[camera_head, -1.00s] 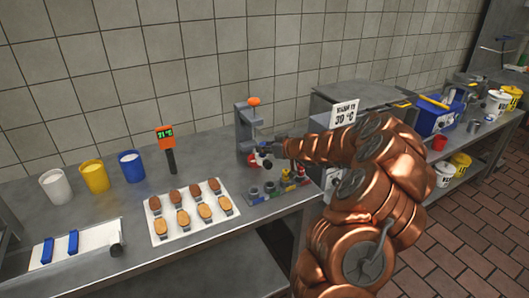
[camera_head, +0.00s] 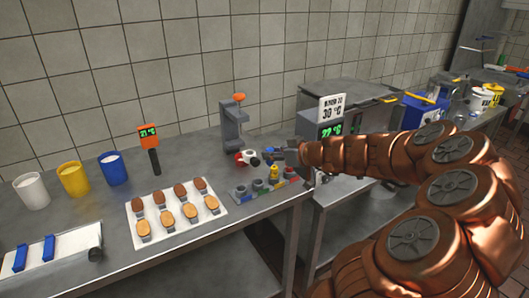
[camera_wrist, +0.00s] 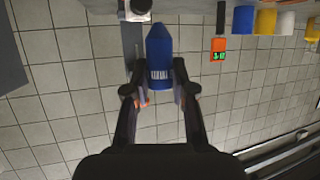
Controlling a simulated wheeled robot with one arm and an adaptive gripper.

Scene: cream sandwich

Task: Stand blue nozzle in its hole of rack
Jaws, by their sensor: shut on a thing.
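My gripper (camera_head: 273,153) is shut on the blue nozzle (camera_wrist: 159,52), which lies between both fingers in the wrist view, pointed end up in that picture. In the head view the nozzle is only a small blue patch (camera_head: 268,151). The gripper is above and behind the rack (camera_head: 240,193), apart from it, just right of a red and white piece at the stand. The rack is a grey block with several round holes and coloured marks at the table's right end. A yellow nozzle (camera_head: 273,177) stands in it. The hole for blue is too small to tell.
A grey stand (camera_head: 232,128) with an orange top rises behind the rack; the red and white piece (camera_head: 246,157) sits at its foot. A thermometer (camera_head: 150,138) and three cups stand further left.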

